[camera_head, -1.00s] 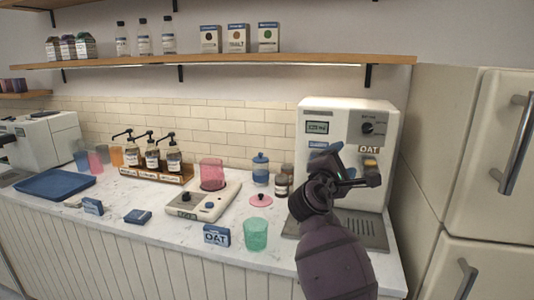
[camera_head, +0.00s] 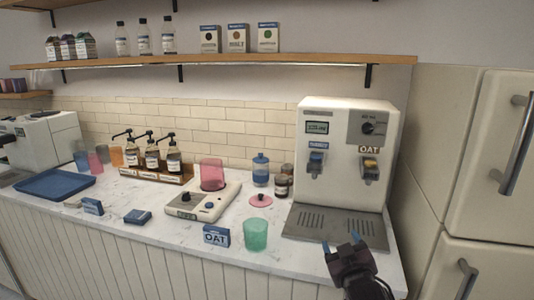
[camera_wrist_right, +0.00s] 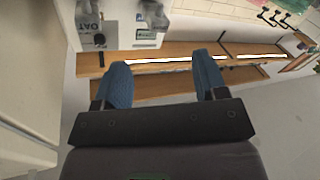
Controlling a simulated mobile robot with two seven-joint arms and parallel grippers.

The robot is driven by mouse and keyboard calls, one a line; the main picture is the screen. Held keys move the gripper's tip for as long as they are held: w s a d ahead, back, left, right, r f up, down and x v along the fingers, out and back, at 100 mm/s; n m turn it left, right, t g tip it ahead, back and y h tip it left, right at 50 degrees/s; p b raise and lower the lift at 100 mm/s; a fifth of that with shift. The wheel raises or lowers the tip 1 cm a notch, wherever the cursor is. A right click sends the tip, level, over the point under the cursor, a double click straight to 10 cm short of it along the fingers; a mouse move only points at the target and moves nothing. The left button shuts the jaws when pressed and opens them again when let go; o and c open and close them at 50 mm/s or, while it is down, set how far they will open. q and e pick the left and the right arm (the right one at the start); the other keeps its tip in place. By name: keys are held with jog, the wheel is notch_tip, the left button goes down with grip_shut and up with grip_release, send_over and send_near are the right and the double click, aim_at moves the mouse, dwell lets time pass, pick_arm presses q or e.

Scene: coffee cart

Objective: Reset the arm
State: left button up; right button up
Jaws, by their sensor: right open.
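My right gripper (camera_head: 341,244) is low at the right end of the counter, in front of the drip tray of the white dispenser machine (camera_head: 345,150). Its two blue fingertips are apart, with nothing between them. The right wrist view shows both blue fingers of the gripper (camera_wrist_right: 163,80) spread, with shelf and wall behind them. My left gripper is in neither view.
A green cup (camera_head: 256,234) and an OAT box (camera_head: 216,236) stand near the counter's front edge. A blue tray (camera_head: 55,184) lies at left. A fridge (camera_head: 480,160) stands at right.

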jog(key=s+d+f+m+g, duration=0.2)
jog(key=s+d+f, duration=0.3)
jog(key=s+f, duration=0.8)
jog(key=s+d+f+m+g, duration=0.2)
jog(key=s+d+f+g, duration=0.2)
jog(key=s+f, duration=0.9)
jog(key=s+d, duration=0.1)
jog(key=s, duration=0.4)
jog(key=shift+s+f+g+h, duration=0.35)
jog(key=shift+f+g+h, duration=0.05)
